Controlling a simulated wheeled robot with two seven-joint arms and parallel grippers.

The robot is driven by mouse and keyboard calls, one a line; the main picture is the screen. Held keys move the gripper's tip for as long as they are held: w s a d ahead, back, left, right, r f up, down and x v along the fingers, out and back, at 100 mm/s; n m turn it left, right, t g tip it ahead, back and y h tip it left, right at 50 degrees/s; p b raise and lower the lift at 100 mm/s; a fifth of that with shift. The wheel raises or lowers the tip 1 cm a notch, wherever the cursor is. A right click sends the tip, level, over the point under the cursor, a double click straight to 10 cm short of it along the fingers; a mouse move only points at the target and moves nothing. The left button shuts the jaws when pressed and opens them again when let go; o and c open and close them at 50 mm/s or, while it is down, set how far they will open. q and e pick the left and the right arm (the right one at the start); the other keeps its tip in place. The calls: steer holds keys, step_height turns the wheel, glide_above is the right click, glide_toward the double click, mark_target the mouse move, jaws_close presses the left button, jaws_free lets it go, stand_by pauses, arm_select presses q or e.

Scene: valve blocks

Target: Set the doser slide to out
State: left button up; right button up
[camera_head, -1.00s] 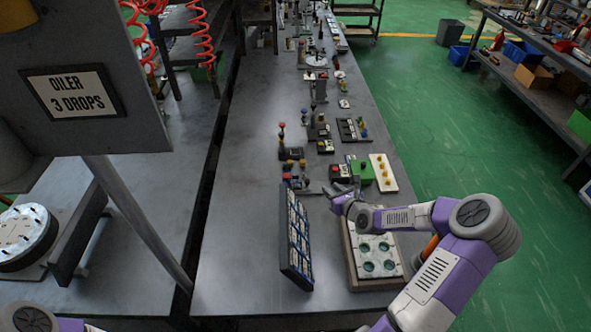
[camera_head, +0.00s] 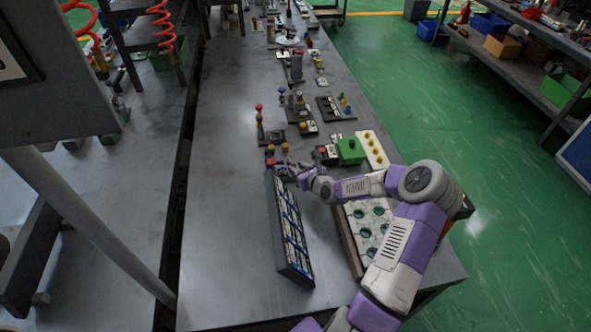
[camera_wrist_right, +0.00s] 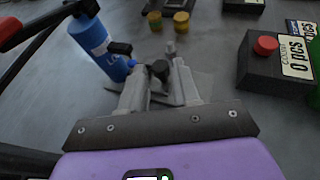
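In the right wrist view a dark round knob (camera_wrist_right: 158,70) sits between the fingertips of my right gripper (camera_wrist_right: 159,68). Beside it, a blue cylinder (camera_wrist_right: 100,48) with white lettering stands tilted in the picture, a small black block at its side. I take these as parts of the doser, but its label and slide position are not readable. The fingers are apart with the knob between them; whether they press on it is unclear. In the head view my right gripper (camera_head: 296,171) is low at this small device, behind the dark panel's far end. My left gripper is out of view.
A box with a red button and "0 pcs" label (camera_wrist_right: 268,65) stands close right of the gripper. Yellow knobs (camera_wrist_right: 181,20) stand beyond. A leaning dark panel (camera_head: 288,232) and a white tray with green holes (camera_head: 366,230) lie nearer. The table left of the panel is clear.

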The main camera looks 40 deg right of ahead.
steer(key=shift+x, duration=0.8)
jaws_close()
steer(key=shift+w, duration=0.1)
